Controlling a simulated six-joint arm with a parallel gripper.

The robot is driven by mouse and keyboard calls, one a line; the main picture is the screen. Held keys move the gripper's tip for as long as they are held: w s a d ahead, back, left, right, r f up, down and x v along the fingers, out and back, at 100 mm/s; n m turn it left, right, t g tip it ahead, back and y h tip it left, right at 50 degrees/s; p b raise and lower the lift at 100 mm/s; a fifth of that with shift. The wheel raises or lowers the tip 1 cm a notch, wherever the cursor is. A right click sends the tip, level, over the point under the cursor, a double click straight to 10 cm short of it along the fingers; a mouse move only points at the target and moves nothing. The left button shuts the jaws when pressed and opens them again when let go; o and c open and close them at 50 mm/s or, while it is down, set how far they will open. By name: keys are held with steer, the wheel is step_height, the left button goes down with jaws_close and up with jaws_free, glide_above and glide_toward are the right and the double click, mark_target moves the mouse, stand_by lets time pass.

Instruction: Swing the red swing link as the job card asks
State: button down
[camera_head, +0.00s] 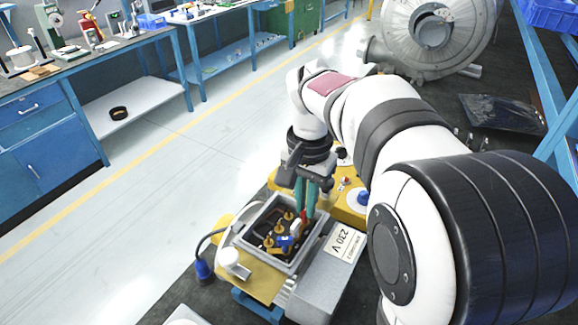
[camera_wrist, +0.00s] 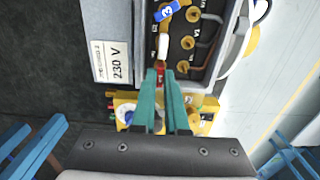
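The red swing link (camera_wrist: 160,77) shows between my fingertips at the near end of the open terminal box (camera_wrist: 236,45). It also shows as a small red patch below my fingers in the head view (camera_head: 304,217). My gripper (camera_wrist: 161,74) has two teal fingers pointing down into the box edge, close together with the red link between them. In the head view my gripper (camera_head: 304,208) is over the box's upper right corner. A white link (camera_wrist: 163,46) and a blue link marked 3 (camera_wrist: 166,12) lie in line beyond it. Brass terminals (camera_wrist: 187,42) stand beside them. My fingers partly hide the red link.
The job card (camera_head: 345,241) reading 230 V lies beside the box. A yellow block with a blue knob (camera_head: 352,200) stands close behind my gripper. A white-capped part (camera_head: 234,262) and a blue plug (camera_head: 203,270) sit left of the box. The grey blower (camera_head: 430,35) is at the back.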

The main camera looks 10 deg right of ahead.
stand_by(0.5)
steer(key=m, duration=1.3)
steer(key=shift+m, duration=2.4)
steer(key=c, duration=0.9)
jaws_free()
steer(key=shift+c, duration=0.2)
